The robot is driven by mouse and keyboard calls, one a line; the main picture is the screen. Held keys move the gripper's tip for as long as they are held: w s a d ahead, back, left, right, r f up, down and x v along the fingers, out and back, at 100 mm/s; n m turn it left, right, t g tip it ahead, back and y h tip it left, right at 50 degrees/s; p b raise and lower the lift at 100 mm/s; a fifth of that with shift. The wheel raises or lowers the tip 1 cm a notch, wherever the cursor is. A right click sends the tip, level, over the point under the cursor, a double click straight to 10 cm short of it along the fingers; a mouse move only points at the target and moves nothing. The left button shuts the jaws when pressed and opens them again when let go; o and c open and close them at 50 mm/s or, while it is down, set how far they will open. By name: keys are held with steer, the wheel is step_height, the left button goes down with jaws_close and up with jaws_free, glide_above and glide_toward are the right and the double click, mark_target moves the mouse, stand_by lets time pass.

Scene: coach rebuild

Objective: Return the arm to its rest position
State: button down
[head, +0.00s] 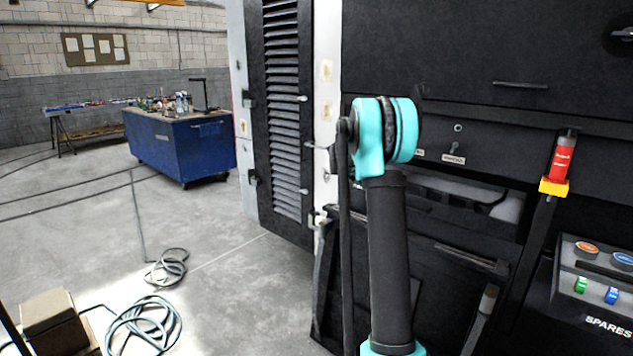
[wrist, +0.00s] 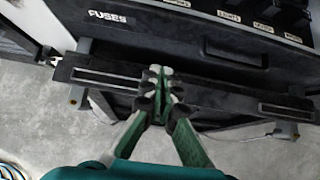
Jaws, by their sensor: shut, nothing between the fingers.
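My gripper (wrist: 157,84) shows in the wrist view with its green fingers together, shut and empty. It is in front of a dark bar or ledge (wrist: 235,98) below a black panel marked FUSES (wrist: 120,18). I cannot tell whether the fingertips touch the bar. In the head view my teal and black arm stands upright in front of the dark cabinet (head: 450,60); the gripper does not show there.
A spares box (head: 568,310) with coloured parts is at lower right, below a red cylinder (head: 562,160) in a yellow holder. A louvred door (head: 282,110) stands left of my arm. Coiled cables (head: 145,325) and a cardboard box (head: 50,318) lie on the floor. A blue workbench (head: 185,148) stands farther back.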

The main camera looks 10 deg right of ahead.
steer(key=s+a+f+m+y, duration=0.2)
steer(key=s+a+f+m, duration=0.3)
steer(key=s, duration=1.1)
steer(key=s+a+f+m+g+y, duration=0.1)
steer(key=s+a+f+m, duration=0.4)
steer(key=s+a+m, duration=0.5)
steer(key=s+a+f+m+y, duration=0.4)
steer(key=s+a+m, duration=0.3)
steer(key=s, duration=1.6)
steer(key=f+m, duration=0.1)
steer(key=m, duration=0.2)
steer(key=shift+s+a+f, duration=0.2)
steer(key=shift+s+f, duration=0.2)
steer(key=shift+d, duration=0.1)
